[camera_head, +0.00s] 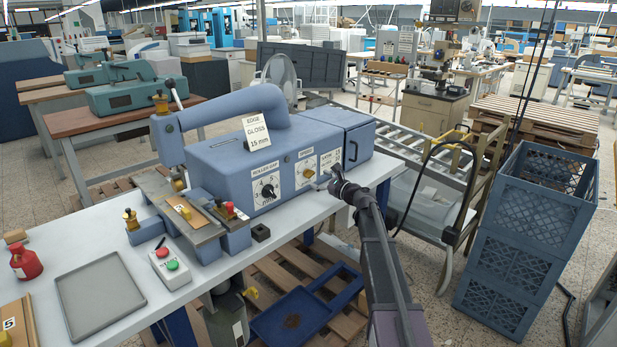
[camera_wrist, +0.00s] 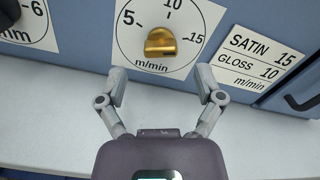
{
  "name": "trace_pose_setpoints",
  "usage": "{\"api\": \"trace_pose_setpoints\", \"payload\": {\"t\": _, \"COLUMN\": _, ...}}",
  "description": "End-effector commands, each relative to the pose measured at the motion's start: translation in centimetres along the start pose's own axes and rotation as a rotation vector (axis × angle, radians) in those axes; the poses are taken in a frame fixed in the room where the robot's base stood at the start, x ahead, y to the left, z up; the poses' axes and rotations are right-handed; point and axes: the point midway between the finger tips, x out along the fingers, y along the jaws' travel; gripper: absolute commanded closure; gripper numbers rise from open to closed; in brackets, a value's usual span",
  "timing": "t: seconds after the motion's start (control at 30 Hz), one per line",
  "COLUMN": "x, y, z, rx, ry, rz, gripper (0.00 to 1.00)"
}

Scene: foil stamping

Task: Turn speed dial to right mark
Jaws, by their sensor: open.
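The speed dial is a brass knob (camera_wrist: 160,42) on a round white scale marked 5, 10 and 15 m/min. It also shows on the machine front in the head view (camera_head: 307,173). I cannot tell surely which mark it points to. A plate (camera_wrist: 258,58) right of the dial reads satin 15, gloss 10 m/min. A card (camera_head: 257,133) on the machine reads edge, gloss, 15 mm. My gripper (camera_wrist: 161,86) is open and empty, its fingers spread below the dial and apart from the knob. In the head view my gripper (camera_head: 338,180) is in front of the machine's right part.
The blue machine (camera_head: 225,160) stands on a pale table (camera_head: 215,275). A roller gap dial (camera_head: 266,191) is left of the speed dial. A dark handle (camera_wrist: 300,102) is at the right. A grey tray (camera_head: 100,295) and a button box (camera_head: 170,268) lie at the left front.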

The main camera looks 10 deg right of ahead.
Motion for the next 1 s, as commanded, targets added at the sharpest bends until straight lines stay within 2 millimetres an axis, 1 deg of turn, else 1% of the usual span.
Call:
{"api": "trace_pose_setpoints", "payload": {"t": 0.03, "x": 1.0, "y": -0.1, "z": -0.1, "rx": 0.0, "ry": 0.0, "rz": 0.001, "gripper": 0.14}}
{"api": "trace_pose_setpoints", "payload": {"t": 0.1, "x": 1.9, "y": -0.1, "z": 0.0, "rx": 0.0, "ry": 0.0, "rz": 0.001, "gripper": 0.14}}
{"api": "trace_pose_setpoints", "payload": {"t": 0.3, "x": 3.6, "y": -0.1, "z": 0.0, "rx": 0.0, "ry": 0.0, "rz": 0.0, "gripper": 0.14}}
{"api": "trace_pose_setpoints", "payload": {"t": 0.5, "x": 4.1, "y": 0.0, "z": 0.0, "rx": 0.0, "ry": 0.0, "rz": -0.001, "gripper": 0.14}}
{"api": "trace_pose_setpoints", "payload": {"t": 0.77, "x": 4.1, "y": 0.0, "z": 0.0, "rx": 0.0, "ry": 0.0, "rz": -0.001, "gripper": 0.14}}
{"api": "trace_pose_setpoints", "payload": {"t": 0.8, "x": 4.1, "y": 0.0, "z": 0.0, "rx": 0.0, "ry": 0.0, "rz": -0.001, "gripper": 0.26}}
{"api": "trace_pose_setpoints", "payload": {"t": 0.87, "x": 4.1, "y": 0.0, "z": 0.0, "rx": 0.0, "ry": 0.0, "rz": -0.001, "gripper": 0.44}}
{"api": "trace_pose_setpoints", "payload": {"t": 0.9, "x": 4.1, "y": -0.1, "z": 0.0, "rx": 0.0, "ry": 0.0, "rz": -0.001, "gripper": 0.56}}
{"api": "trace_pose_setpoints", "payload": {"t": 0.97, "x": 4.1, "y": -0.1, "z": 0.0, "rx": 0.0, "ry": 0.0, "rz": -0.001, "gripper": 0.74}}
{"api": "trace_pose_setpoints", "payload": {"t": 1.0, "x": 4.1, "y": -0.1, "z": 0.0, "rx": 0.0, "ry": 0.0, "rz": -0.001, "gripper": 0.86}}
